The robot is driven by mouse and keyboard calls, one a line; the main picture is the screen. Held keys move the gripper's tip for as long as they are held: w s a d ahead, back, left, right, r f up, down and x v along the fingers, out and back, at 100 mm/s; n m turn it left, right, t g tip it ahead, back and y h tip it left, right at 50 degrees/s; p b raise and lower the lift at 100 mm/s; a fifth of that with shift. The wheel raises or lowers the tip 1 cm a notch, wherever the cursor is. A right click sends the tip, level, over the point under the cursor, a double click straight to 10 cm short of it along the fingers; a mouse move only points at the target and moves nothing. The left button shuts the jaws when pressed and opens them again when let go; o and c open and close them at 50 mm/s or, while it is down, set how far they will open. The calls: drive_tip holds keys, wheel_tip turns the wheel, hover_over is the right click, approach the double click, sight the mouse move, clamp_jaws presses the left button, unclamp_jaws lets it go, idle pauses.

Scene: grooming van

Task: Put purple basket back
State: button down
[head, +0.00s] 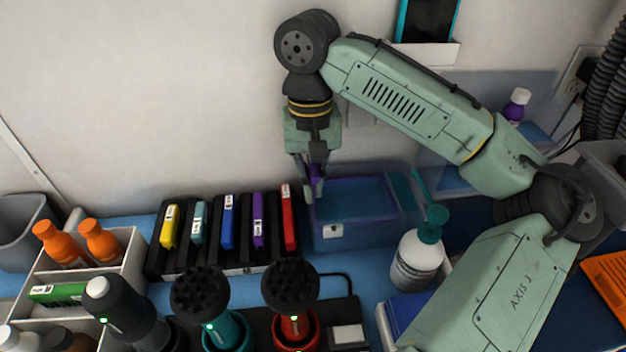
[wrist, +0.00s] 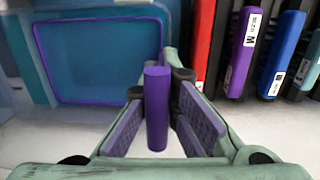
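No plainly purple basket shows. A translucent blue bin (head: 350,234) stands just right of and below my gripper, against the wall. In the wrist view this bin (wrist: 45,65) fills the upper left, with a thin purple line around its teal face. A purple cassette (head: 258,220) sits in a black rack (head: 155,258) left of the bin; it also shows in the wrist view (wrist: 238,60).
Yellow, teal, blue and red cassettes fill other rack slots. A white pump bottle (head: 417,260) stands right of the bin. A white caddy (head: 130,268) with orange bottles is at left.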

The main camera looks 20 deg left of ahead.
drive_tip(key=c, duration=1.8)
unclamp_jaws()
drive_tip(key=shift+f, duration=0.25)
drive_tip(key=r, duration=0.9)
drive_tip(key=w+r, duration=0.1)
drive_tip(key=r, duration=0.3)
drive_tip(key=shift+a+r, duration=0.2)
drive_tip(key=shift+a, duration=0.1)
drive_tip(key=f, duration=0.9)
drive_tip(key=s+f, duration=0.1)
drive_tip(key=f, duration=0.3)
drive_tip(key=shift+d+f, duration=0.15)
drive_tip(key=shift+d, duration=0.15)
drive_tip(key=shift+r, duration=0.4)
